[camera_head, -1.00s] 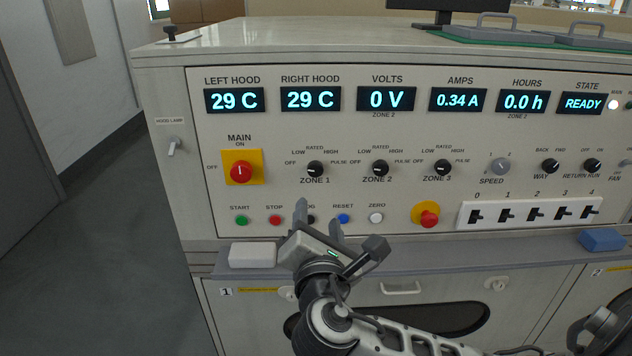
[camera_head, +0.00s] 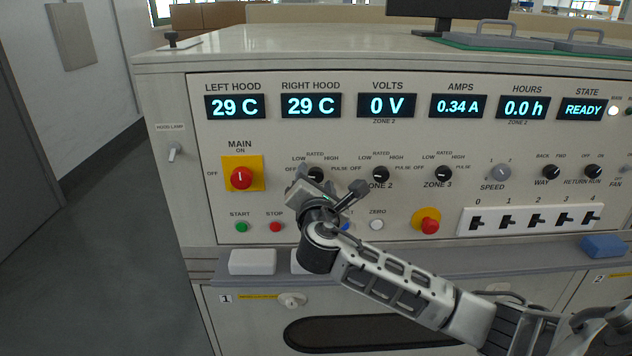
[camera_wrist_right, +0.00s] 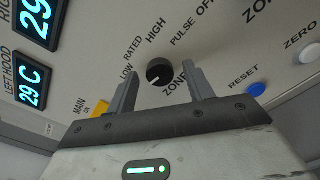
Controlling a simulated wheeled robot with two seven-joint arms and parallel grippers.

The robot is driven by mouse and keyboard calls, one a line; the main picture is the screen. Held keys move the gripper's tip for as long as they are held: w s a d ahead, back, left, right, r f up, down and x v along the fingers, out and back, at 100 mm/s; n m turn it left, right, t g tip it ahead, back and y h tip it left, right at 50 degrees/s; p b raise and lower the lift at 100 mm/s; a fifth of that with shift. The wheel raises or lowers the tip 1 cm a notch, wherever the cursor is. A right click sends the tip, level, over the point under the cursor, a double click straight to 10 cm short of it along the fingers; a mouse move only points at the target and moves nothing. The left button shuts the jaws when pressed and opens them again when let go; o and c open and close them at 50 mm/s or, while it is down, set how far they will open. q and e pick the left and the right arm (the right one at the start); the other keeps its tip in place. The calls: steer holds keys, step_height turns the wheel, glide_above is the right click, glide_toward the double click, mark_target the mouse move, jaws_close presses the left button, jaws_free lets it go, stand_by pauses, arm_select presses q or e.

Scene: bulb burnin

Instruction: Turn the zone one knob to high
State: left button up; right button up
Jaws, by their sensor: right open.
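The zone one knob (camera_head: 316,173) is a round black knob on the panel, partly covered by my right gripper in the head view. In the right wrist view the knob (camera_wrist_right: 159,71) shows whole, its white mark pointing to the lower left, away from the HIGH label. My right gripper (camera_head: 309,182) is in front of the panel at this knob. In the right wrist view my right gripper (camera_wrist_right: 160,84) is open, with one finger on each side of the knob's lower part. I see no contact with the knob. My left gripper is not in view.
The zone two knob (camera_head: 381,174) and zone three knob (camera_head: 443,173) are to the right. The red main switch (camera_head: 241,178) is close on the left. Green start (camera_head: 241,227) and red stop (camera_head: 275,227) buttons lie below. A grey ledge (camera_head: 400,259) juts out under the panel.

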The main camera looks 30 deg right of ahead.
steer(key=c, duration=1)
